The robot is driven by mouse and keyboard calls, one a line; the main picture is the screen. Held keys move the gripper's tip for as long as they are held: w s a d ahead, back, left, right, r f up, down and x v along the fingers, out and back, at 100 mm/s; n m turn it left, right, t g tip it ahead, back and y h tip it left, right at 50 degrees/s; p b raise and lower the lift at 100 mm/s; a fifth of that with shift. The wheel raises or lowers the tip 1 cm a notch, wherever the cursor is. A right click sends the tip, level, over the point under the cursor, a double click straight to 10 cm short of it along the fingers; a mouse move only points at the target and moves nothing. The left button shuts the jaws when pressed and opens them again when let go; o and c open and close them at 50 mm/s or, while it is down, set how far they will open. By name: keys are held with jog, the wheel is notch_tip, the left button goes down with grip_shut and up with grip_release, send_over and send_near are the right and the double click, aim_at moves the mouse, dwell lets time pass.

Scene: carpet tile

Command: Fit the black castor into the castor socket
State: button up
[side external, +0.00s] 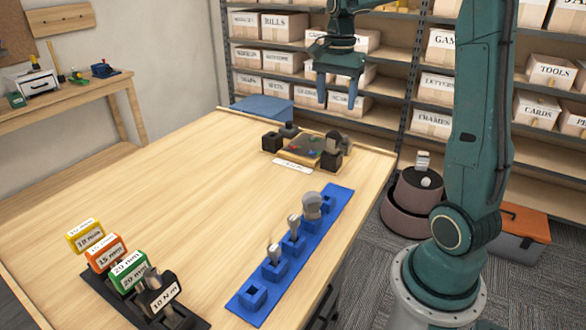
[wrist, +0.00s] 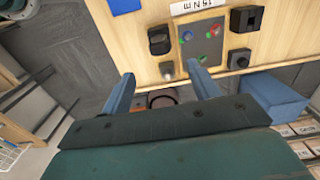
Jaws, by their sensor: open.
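My gripper (side external: 337,103) is open and empty, high above the table's far edge; its two blue fingers also show in the wrist view (wrist: 158,74). A dark rounded piece (side external: 333,138) that looks like the black castor stands at the far right corner; in the wrist view it seems to be the dark piece (wrist: 159,39) left of the small board. A black block with a round opening (wrist: 246,18) may be the castor socket; it appears to be the left block (side external: 271,142) in the side view. I cannot tell either for certain.
A small board (side external: 303,146) with coloured bits lies between the black blocks. A blue rack (side external: 240,302) holds several grey pieces along the right edge. A black holder (side external: 197,323) with labelled blocks stands at the front left. The table middle is clear; shelves of boxes stand behind.

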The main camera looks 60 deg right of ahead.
jog(key=shift+r, duration=0.85)
jog(key=shift+a, duration=0.1)
jog(key=s+a+r+n+t, duration=0.1)
jog(key=s+a+n, duration=0.2)
jog(key=a+n, duration=0.3)
jog(key=s+a+r+n+t, duration=0.2)
jog(key=s+a+n, duration=0.1)
jog(key=a, duration=0.5)
jog(key=s+a+f+n+t, duration=0.2)
jog(key=s+a+f+n, duration=0.2)
jog(key=s+a+n, duration=0.3)
jog(key=shift+s+a+n+t, duration=0.2)
jog(key=shift+s+n+t, duration=0.1)
jog(key=shift+s+n, duration=0.65)
